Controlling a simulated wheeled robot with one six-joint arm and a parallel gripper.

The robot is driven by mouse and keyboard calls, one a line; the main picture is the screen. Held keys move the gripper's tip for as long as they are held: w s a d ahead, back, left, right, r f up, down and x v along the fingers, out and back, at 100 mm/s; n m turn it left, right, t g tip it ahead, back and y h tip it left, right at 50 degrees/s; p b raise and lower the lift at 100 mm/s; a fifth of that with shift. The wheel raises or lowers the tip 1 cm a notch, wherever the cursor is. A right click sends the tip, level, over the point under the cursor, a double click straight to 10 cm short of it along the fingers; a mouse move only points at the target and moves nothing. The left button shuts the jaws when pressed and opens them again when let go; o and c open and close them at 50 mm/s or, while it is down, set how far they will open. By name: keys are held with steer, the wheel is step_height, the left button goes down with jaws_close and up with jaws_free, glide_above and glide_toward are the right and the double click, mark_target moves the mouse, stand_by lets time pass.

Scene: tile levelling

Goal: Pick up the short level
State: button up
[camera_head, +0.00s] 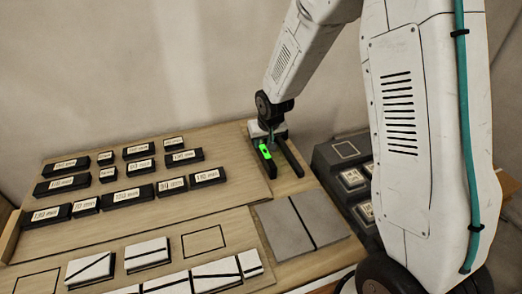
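The short level appears to be the dark bar with a bright green vial (265,152), lying at the left of a small wooden rack at the back right of the board. A second dark bar (291,158) lies parallel to its right, apart from it; which bar is shorter is hard to judge. My gripper (273,133) points down at the far end of the rack, over or beside the bars' back ends. Its fingertips are small and dark here, so I cannot tell whether they are open or touch a bar.
Several black labelled blocks (127,194) stand in rows on the wooden board (120,232). White tile pieces (147,254) lie along the front. A grey slab (302,225) with a dark seam lies in front of the rack. A dark tray (336,153) stands to the right.

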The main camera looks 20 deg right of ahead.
mark_target(261, 145)
steer(key=x, duration=0.4)
steer(key=shift+a+f, duration=0.1)
jaws_close()
step_height(261, 145, up, 28)
stand_by(0.6)
